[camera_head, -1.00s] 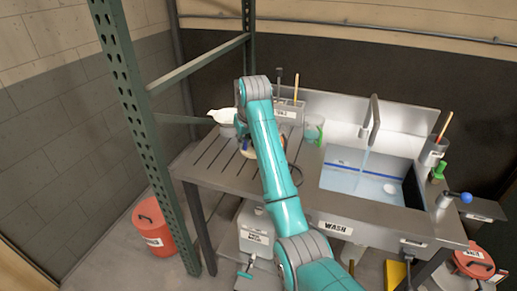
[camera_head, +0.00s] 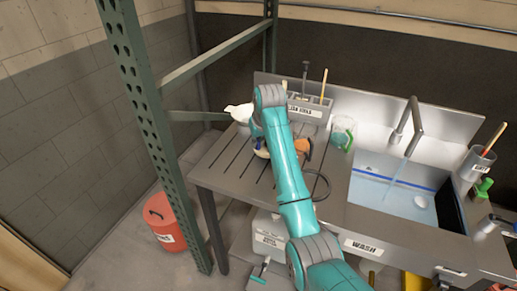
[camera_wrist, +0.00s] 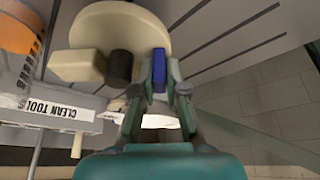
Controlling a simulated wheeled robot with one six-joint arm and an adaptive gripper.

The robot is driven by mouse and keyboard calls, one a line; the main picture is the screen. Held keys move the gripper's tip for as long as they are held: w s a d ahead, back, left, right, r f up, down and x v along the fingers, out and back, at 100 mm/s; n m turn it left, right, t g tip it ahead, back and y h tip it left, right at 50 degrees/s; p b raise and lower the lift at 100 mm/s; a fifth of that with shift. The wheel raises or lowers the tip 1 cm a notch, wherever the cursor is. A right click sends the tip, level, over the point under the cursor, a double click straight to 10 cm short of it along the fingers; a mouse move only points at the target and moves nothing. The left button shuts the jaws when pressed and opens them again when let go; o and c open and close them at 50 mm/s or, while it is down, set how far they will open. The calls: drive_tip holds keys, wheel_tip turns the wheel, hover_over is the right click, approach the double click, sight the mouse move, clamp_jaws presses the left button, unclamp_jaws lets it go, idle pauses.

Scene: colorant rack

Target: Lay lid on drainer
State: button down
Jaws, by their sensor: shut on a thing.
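The lid is a cream disc (camera_wrist: 110,30) in the wrist view, with a blue grip (camera_wrist: 158,73), a dark round knob and a pale block on it. My gripper (camera_wrist: 159,82) is shut on the blue grip. In the head view the lid (camera_head: 262,153) shows only in part, beside my arm, at my gripper (camera_head: 257,138). The drainer is the grey slatted board (camera_head: 222,172) left of the sink; its slots also show in the wrist view (camera_wrist: 215,35). The lid is over the drainer; I cannot tell whether it touches.
A white vessel (camera_head: 239,112) stands at the drainer's back left. A "CLEAN TOOL" holder (camera_head: 307,110), a greenish jug (camera_head: 342,133) and an orange thing (camera_head: 302,146) are right of my gripper. The sink (camera_head: 390,198) lies further right. A green rack post (camera_head: 150,130) stands left.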

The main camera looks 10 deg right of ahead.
sight(258, 148)
drive_tip(key=shift+f, duration=1.6)
drive_tip(key=shift+f, duration=0.15)
drive_tip(key=c, duration=1.2)
unclamp_jaws()
drive_tip(key=v, duration=1.2)
